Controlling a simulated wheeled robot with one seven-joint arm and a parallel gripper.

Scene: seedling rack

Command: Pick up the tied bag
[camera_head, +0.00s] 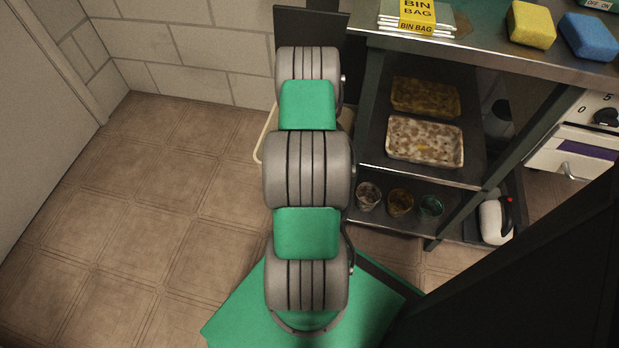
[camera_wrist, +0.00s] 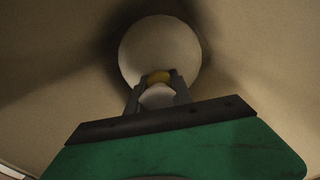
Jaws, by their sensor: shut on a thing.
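The tied bag (camera_wrist: 158,42) shows in the wrist view as a pale, round bundle with a yellow band at its neck. My gripper (camera_wrist: 158,80) is shut on the neck at the yellow band, with a finger on either side. A pale tuft of the bag shows between the fingers below the band. The bag is in front of a plain beige surface with dark shadows around it; I cannot tell whether it touches that surface. In the head view my own arm hides the gripper and the bag.
A cream-rimmed container (camera_head: 261,140) shows partly behind my arm. To its right stands a steel shelf unit (camera_head: 480,62) with bin bag packs (camera_head: 417,17), a yellow sponge (camera_head: 531,25), a blue sponge (camera_head: 588,36), food trays (camera_head: 425,141) and small cups. The tiled floor (camera_head: 150,210) at left is clear.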

